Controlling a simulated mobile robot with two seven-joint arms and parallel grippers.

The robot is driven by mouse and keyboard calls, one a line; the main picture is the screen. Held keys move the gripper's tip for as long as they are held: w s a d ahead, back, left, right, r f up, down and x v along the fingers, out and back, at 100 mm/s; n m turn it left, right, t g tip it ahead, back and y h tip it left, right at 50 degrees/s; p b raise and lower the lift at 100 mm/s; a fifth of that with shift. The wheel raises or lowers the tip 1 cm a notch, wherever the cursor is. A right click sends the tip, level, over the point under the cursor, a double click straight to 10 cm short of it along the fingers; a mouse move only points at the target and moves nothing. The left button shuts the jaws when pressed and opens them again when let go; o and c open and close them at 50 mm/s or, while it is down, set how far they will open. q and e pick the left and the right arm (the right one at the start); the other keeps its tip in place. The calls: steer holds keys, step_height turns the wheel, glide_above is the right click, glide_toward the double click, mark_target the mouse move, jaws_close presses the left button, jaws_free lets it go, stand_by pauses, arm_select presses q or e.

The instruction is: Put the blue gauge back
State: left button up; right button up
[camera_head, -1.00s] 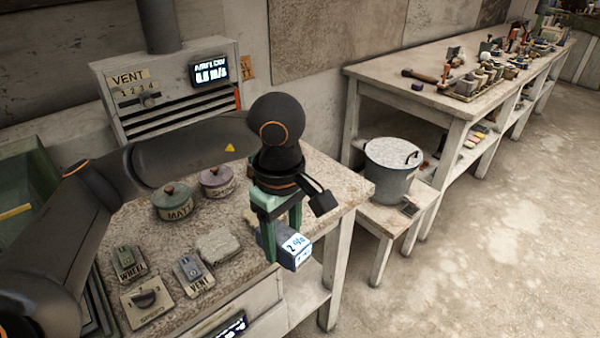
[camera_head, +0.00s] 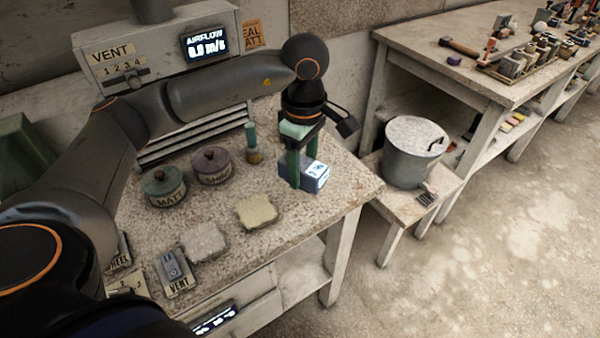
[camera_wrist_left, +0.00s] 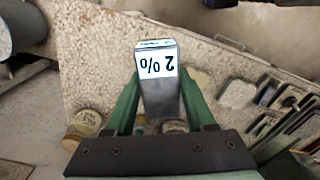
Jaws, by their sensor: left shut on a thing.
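The blue gauge is a small blue-grey block (camera_head: 315,177) with a white face. In the left wrist view the gauge (camera_wrist_left: 160,92) shows "2 %" on that face. My left gripper (camera_head: 301,180) has its green fingers on either side of the gauge and is shut on it. The gauge is at the right end of the speckled bench top (camera_head: 335,209); I cannot tell whether it touches the surface. My right gripper is not in view.
A green lidded pot (camera_head: 164,187), a purple lidded pot (camera_head: 212,165) and a green-topped vial (camera_head: 252,145) stand left of the gripper. Two flat slabs, grey (camera_head: 205,242) and yellowish (camera_head: 257,211), lie in front. A metal bucket (camera_head: 410,155) stands on a low stool at right.

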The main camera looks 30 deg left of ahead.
arm_select(q)
steer(key=w+a+f, duration=0.1)
steer(key=f, duration=0.1)
steer(key=w+a+f, duration=0.3)
steer(key=w+f, duration=0.1)
steer(key=f, duration=0.1)
steer(key=shift+w+a, duration=0.2)
steer(key=shift+a, duration=0.1)
steer(key=shift+f+p, duration=0.45)
steer(key=shift+f, duration=1.05)
steer(key=shift+f, duration=0.2)
steer(key=o, duration=1.3)
step_height(320, 180, up, 12)
steer(key=shift+r+b, duration=0.2)
steer(key=shift+b, duration=0.15)
